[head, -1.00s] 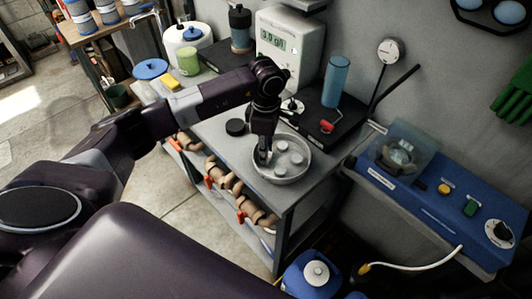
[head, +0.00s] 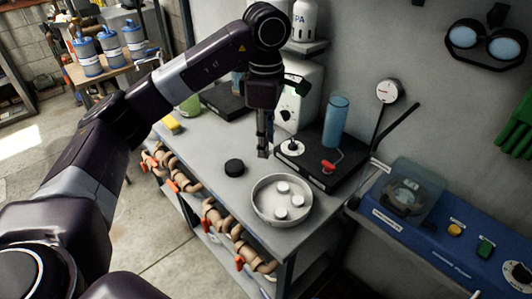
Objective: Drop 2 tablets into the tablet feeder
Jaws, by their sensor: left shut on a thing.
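A round pale metal dish (head: 262,211) stands on the grey bench with three white tablets (head: 297,200) lying in it. My left gripper (head: 262,153) points down above the bench, a little behind the dish and higher than it. It is shut on a tablet, which is mostly hidden between the fingers. A blue console (head: 455,250) at the right has a round opening under a clear cover (head: 409,190); it looks like the tablet feeder, but its label is too small to read. My right gripper is out of view.
A black lid (head: 234,167) lies left of the dish. Behind it are a black box with a red valve handle (head: 328,167), a blue cylinder (head: 336,121) and a gauge on a stand (head: 388,91). A gap separates the bench from the console.

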